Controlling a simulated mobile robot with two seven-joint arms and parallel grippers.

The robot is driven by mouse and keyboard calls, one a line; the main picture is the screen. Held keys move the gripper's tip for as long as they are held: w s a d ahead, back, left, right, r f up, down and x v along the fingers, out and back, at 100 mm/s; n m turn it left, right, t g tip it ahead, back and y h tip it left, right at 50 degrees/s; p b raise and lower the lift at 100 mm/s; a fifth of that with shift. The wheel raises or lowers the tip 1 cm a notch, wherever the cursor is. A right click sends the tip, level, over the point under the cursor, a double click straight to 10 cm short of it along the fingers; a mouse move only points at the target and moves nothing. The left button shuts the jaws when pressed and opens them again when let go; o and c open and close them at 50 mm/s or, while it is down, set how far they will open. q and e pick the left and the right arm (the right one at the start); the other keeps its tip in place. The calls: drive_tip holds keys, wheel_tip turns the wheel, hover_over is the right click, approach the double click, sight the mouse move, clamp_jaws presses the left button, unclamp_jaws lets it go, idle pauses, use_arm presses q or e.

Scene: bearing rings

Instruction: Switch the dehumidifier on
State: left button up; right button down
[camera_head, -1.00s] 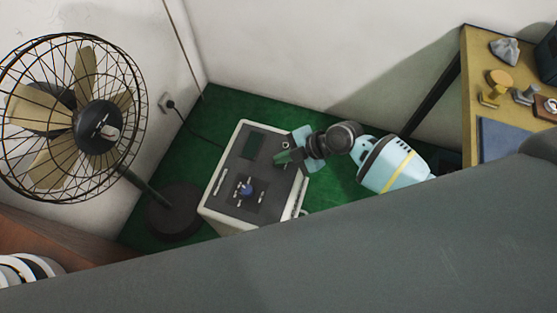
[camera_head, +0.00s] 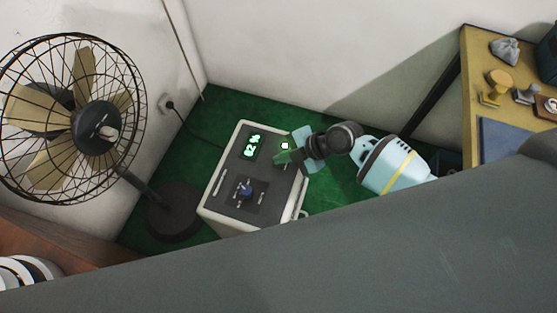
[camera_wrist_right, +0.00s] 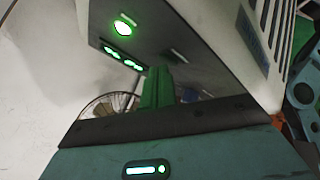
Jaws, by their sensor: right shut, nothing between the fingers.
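The dehumidifier (camera_head: 218,215) is a pale box with a dark top panel, standing on the green floor. Its display (camera_head: 251,147) is lit with green digits. A small button (camera_head: 285,146) near the panel's far right corner glows white-green. My left gripper is not in view.
A standing fan (camera_head: 98,125) is at the left, its base close to the dehumidifier. A cord runs to a wall socket (camera_head: 167,103). A yellow-topped table (camera_head: 480,60) with small objects stands at the right. A large grey surface fills the foreground.

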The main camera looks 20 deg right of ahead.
drive_tip(key=shift+r, duration=0.5)
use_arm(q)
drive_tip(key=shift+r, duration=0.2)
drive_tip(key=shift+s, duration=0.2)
use_arm(e)
drive_tip(key=shift+r, duration=0.1)
drive_tip(key=shift+r+p, duration=0.2)
drive_tip(key=shift+p, duration=0.1)
drive_tip(key=shift+r+p, duration=0.8)
drive_tip(key=shift+r, duration=0.65)
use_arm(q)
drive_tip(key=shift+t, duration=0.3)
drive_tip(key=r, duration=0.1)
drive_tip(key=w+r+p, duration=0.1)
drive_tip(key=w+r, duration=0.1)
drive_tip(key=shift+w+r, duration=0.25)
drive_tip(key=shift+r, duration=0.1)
use_arm(e)
wheel_tip(320, 180, up, 2)
drive_tip(key=shift+r, duration=0.25)
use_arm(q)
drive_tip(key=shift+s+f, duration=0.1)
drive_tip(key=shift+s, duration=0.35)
